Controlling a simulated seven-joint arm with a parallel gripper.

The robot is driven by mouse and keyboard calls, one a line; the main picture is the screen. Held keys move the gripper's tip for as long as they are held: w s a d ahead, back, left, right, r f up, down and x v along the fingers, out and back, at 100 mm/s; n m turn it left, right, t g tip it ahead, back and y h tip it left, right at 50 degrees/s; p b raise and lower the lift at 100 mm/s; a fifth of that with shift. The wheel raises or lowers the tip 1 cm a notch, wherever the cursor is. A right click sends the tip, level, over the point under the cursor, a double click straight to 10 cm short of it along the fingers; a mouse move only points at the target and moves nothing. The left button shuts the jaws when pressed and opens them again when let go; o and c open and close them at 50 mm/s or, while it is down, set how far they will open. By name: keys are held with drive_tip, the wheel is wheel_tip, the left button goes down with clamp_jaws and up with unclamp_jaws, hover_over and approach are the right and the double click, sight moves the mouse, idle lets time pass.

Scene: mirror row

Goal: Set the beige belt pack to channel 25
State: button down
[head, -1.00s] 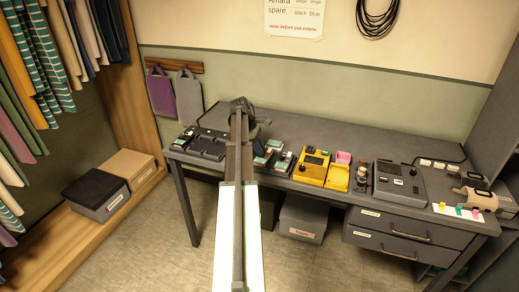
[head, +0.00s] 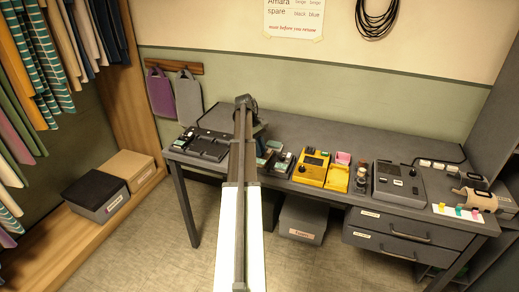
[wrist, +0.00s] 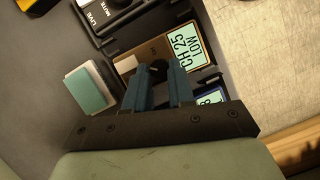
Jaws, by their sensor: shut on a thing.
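The beige belt pack (wrist: 151,50) lies under my gripper in the wrist view. It looks brown-beige in this light, and its pale green screen (wrist: 187,48) reads "CH 25" and "LOW". My gripper (wrist: 168,72) has its two blue fingers down at the pack, beside the screen. They are closed on a small dark knob (wrist: 160,66) of the pack, partly hidden by the fingertips. In the head view my arm covers the gripper and this pack.
A blue-edged pack (wrist: 211,97) shows partly beside the gripper. A teal-topped block (wrist: 90,88) and a black LIVE/MUTE unit (wrist: 108,14) are close by. On the desk stand a yellow unit (head: 311,168) and a grey console (head: 398,185). The desk's back middle is clear.

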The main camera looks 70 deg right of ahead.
drive_tip(key=c, duration=0.9)
unclamp_jaws()
drive_tip(key=shift+c, duration=0.2)
drive_tip(key=shift+r, duration=0.1)
drive_tip(key=v, duration=1.1)
drive_tip(key=shift+r, duration=0.4)
drive_tip(key=shift+w, duration=0.15)
